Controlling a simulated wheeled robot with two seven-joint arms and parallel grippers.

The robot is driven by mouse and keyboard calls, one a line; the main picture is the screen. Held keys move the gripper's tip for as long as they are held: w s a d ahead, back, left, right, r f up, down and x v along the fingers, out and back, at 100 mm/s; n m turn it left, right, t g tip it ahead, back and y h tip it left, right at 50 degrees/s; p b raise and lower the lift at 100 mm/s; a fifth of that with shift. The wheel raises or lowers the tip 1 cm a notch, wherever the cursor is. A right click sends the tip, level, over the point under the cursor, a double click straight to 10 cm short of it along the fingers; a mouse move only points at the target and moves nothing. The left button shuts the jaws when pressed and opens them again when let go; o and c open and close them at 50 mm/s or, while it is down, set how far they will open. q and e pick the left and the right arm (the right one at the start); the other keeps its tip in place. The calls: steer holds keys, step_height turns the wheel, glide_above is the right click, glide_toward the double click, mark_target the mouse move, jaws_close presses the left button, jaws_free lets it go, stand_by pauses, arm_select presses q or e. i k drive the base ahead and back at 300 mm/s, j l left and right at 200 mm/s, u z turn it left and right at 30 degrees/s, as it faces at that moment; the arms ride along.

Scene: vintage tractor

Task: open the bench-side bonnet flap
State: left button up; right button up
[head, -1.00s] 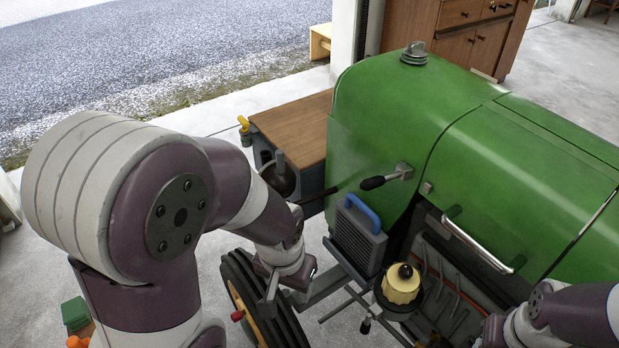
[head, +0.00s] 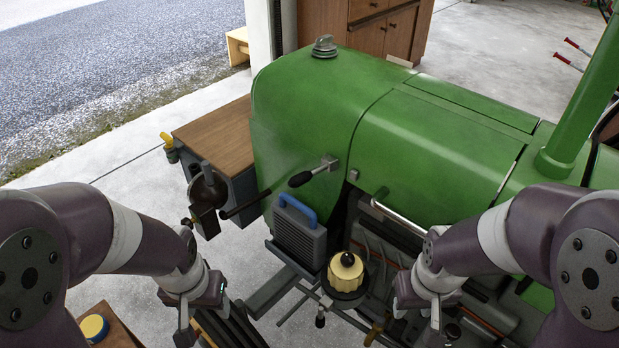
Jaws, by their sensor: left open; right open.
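The green bonnet flap (head: 440,150) forms the near side of the tractor's bonnet. A chrome bar handle (head: 398,219) runs along its lower edge, partly hidden by my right arm. A black-knobbed lever (head: 315,171) sticks out from the bonnet ahead of the flap. My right gripper (head: 418,312) is open in front of the exposed engine side, below the handle and apart from it in the picture. My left gripper (head: 200,325) is open at the lower left, over the tractor's front wheel, away from the flap. Both sets of fingertips are partly hard to make out.
A grey box with a blue handle (head: 299,235) and a yellow-capped bowl (head: 346,272) stick out below the bonnet. A wood-topped bench (head: 220,135) stands beyond the tractor's nose. A green upright pipe (head: 580,100) rises at the right.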

mark_target(433, 165)
steer(key=j+z, duration=0.1)
steer(key=z, duration=0.7)
